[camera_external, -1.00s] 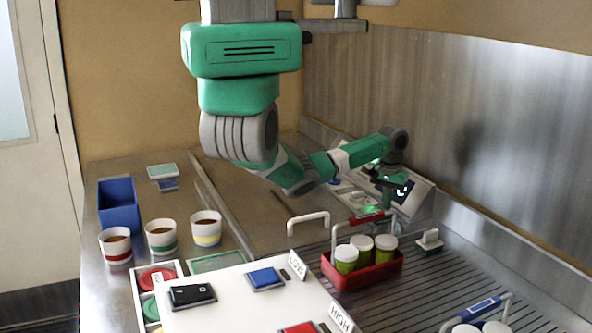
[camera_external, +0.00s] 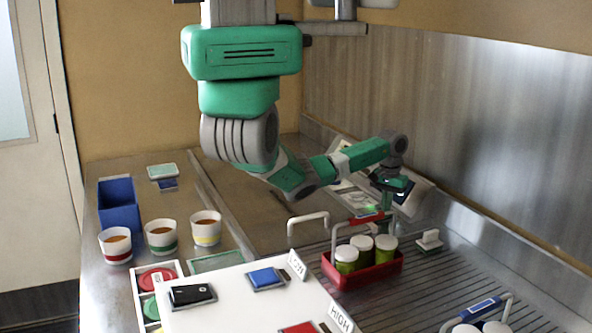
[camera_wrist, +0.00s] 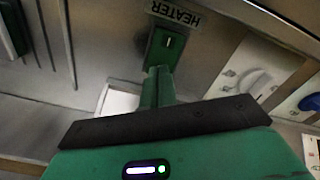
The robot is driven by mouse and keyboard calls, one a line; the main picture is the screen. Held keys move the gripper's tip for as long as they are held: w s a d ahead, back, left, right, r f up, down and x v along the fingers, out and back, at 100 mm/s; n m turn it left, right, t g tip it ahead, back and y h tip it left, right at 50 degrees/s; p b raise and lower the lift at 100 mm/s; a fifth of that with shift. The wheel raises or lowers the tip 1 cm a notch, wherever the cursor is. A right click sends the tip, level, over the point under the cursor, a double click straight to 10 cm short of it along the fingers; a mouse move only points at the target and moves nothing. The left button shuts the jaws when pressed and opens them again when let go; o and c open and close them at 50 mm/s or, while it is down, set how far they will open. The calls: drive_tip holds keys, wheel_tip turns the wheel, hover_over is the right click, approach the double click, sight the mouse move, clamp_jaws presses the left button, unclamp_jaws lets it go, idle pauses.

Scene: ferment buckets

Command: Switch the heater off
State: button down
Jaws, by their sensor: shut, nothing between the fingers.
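The heater switch (camera_wrist: 167,45) is a small green rocker with a white mark, in a dark frame. It sits beside the HEATER label (camera_wrist: 176,13), which reads upside down in the wrist view. My gripper (camera_wrist: 158,74) is shut and empty, its green fingers pointing at the switch's near edge. I cannot tell whether the fingertips touch it. In the external view my gripper (camera_external: 386,206) points down near the back wall, behind the red caddy, and I cannot make out the switch there.
A white-grey knob (camera_wrist: 252,84) and a blue knob (camera_wrist: 310,102) are to the right of the switch. The red caddy (camera_external: 362,278) with several jars stands in front of my gripper. A small grey-white block (camera_external: 429,240) is on the ribbed drainboard to its right.

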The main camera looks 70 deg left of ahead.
drive_tip(key=shift+f, duration=0.4)
drive_tip(key=shift+r, duration=0.1)
wheel_tip(320, 180, up, 7)
drive_tip(key=p, duration=0.7)
idle(0.4)
